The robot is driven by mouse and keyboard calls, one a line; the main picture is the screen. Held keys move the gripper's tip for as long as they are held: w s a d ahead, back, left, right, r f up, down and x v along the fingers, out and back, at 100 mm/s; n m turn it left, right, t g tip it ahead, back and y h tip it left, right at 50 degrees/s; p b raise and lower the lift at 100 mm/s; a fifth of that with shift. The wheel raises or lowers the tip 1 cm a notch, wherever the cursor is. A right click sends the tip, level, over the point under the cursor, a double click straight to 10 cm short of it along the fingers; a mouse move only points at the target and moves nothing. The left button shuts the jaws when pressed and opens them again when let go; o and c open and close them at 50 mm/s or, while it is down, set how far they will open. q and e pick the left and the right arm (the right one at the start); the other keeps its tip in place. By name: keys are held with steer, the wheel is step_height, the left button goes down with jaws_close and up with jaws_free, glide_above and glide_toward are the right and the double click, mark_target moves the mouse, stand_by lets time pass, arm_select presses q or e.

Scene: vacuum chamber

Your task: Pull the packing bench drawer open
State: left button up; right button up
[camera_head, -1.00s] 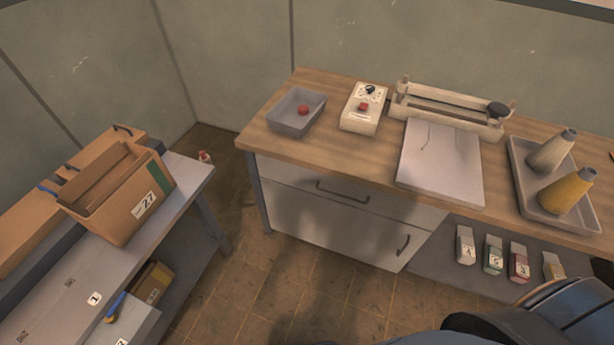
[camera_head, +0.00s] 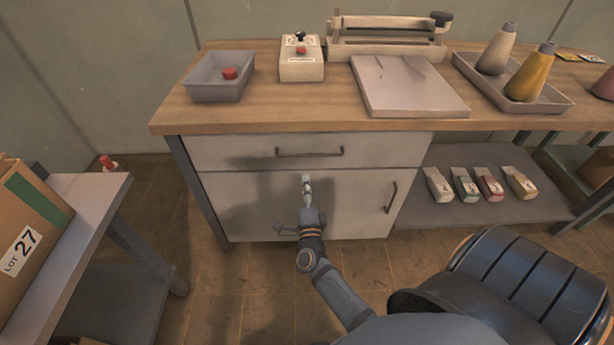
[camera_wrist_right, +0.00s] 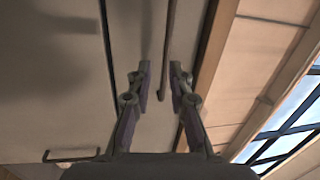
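The packing bench (camera_head: 170,118) has a pale drawer (camera_head: 225,150) under its wooden top. The drawer looks shut, its front level with the door below. Its dark horizontal bar handle (camera_head: 310,154) is in the upper middle of the head view. My right gripper (camera_head: 307,181) is in front of the bench front, showing just below the handle. In the right wrist view its two fingers (camera_wrist_right: 162,78) are apart, with a thin bar (camera_wrist_right: 168,40), apparently the handle, lined up between them. I cannot tell whether they touch it. My left gripper is not in view.
Below the drawer is a door with its own handle (camera_head: 391,197). On the bench stand a grey bin (camera_head: 208,90), a control box (camera_head: 301,70), a white board (camera_head: 420,100) and a tray (camera_head: 560,104) of cones. A side table (camera_head: 95,205) with a carton (camera_head: 28,235) stands at left.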

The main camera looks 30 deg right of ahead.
mark_target(307, 156)
steer(key=shift+m+h, duration=0.4)
steer(key=shift+m, duration=0.1)
steer(key=x, duration=1.1)
steer(key=shift+s+d+r, duration=0.3)
steer(key=shift+s+r, duration=0.05)
steer(key=shift+c, duration=0.2)
jaws_close()
